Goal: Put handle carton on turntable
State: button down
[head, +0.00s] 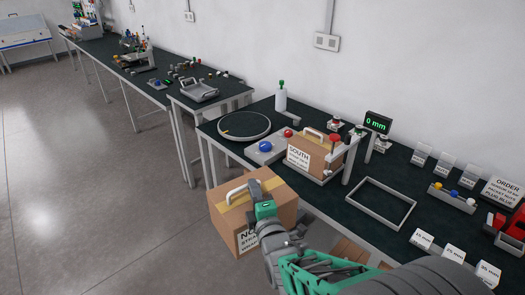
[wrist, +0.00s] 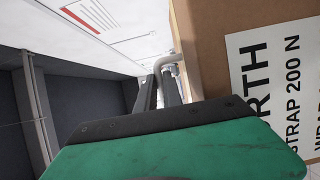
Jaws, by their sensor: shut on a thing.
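A brown handle carton (head: 229,227) with a yellow tape strip and a white label hangs in front of the table edge in the head view. Its label (wrist: 285,90) reads "...RTH STRAP 200 N" in the wrist view. My gripper (head: 254,188) is shut on the carton's pale handle (head: 236,192); the fingers and part of the handle (wrist: 170,62) also show in the wrist view. The round dark turntable (head: 243,126) with a light rim lies on the table, behind the carton, with a small yellow mark and nothing on it.
A second carton (head: 308,158) labelled "SOUTH" stands in a frame on the table, right of the turntable. A blue-and-red button box (head: 266,152) sits between them. An empty rectangular frame (head: 372,183) lies to the right.

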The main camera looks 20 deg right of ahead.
aim_at(244, 123)
jog(key=u, duration=0.3)
jog(key=i, duration=1.1)
jog(key=u, duration=0.45)
jog(key=i, duration=2.05)
jog(key=z, duration=0.15)
